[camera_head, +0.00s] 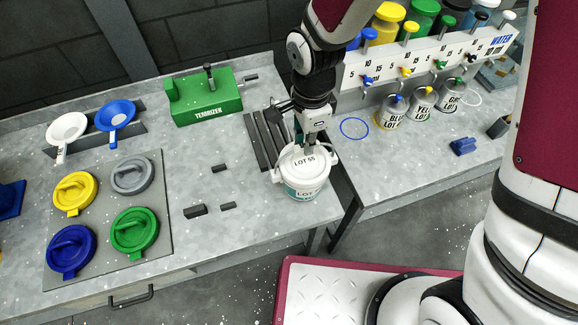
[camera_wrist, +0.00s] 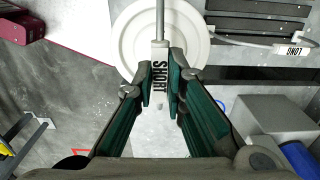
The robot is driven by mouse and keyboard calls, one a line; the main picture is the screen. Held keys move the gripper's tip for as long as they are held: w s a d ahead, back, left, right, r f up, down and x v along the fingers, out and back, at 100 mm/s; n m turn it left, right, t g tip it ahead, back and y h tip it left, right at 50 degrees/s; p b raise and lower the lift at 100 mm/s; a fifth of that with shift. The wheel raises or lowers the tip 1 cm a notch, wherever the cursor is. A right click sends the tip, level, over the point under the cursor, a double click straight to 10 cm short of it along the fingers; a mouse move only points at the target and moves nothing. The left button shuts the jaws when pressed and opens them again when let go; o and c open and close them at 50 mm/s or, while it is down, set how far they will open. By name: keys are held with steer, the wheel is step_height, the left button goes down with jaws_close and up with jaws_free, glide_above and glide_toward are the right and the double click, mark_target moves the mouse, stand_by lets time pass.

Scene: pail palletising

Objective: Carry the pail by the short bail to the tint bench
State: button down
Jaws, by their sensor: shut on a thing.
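The white pail (camera_head: 305,188) has a closed lid marked LOT 55 and a green print on its side. It shows near the front right corner of the left bench. My gripper (camera_head: 306,148) is above the lid, pointing down. In the wrist view, my gripper (camera_wrist: 160,88) is shut on the white grip of the short bail (camera_wrist: 159,58), marked SHORT. The round lid (camera_wrist: 125,38) lies beyond it. The long bail's grip (camera_wrist: 292,49), marked LONG, hangs out to the side, apart from my jaws. I cannot tell whether the pail's base touches the bench.
The right bench (camera_head: 390,178) carries a rack of colour taps (camera_head: 430,60), small lettered pots (camera_head: 421,102) and a blue ring (camera_head: 354,128). A gap separates the benches.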

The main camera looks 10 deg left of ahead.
steer(key=w+d+b, duration=0.1)
steer(key=w+d, duration=0.4)
steer(key=d, duration=0.6)
steer(key=w+d, duration=0.6)
steer(key=d, duration=0.5)
steer(key=shift+d+b, duration=0.3)
steer(key=shift+b, duration=0.05)
stand_by(1.6)
steer(key=shift+f+b, duration=0.5)
steer(key=shift+f, duration=1.1)
stand_by(0.6)
steer(key=c, duration=1.6)
jaws_free()
steer(key=shift+s, duration=0.1)
steer(key=shift+o, duration=0.2)
steer(key=shift+r+p, duration=1.1)
steer(key=shift+r, duration=1.9)
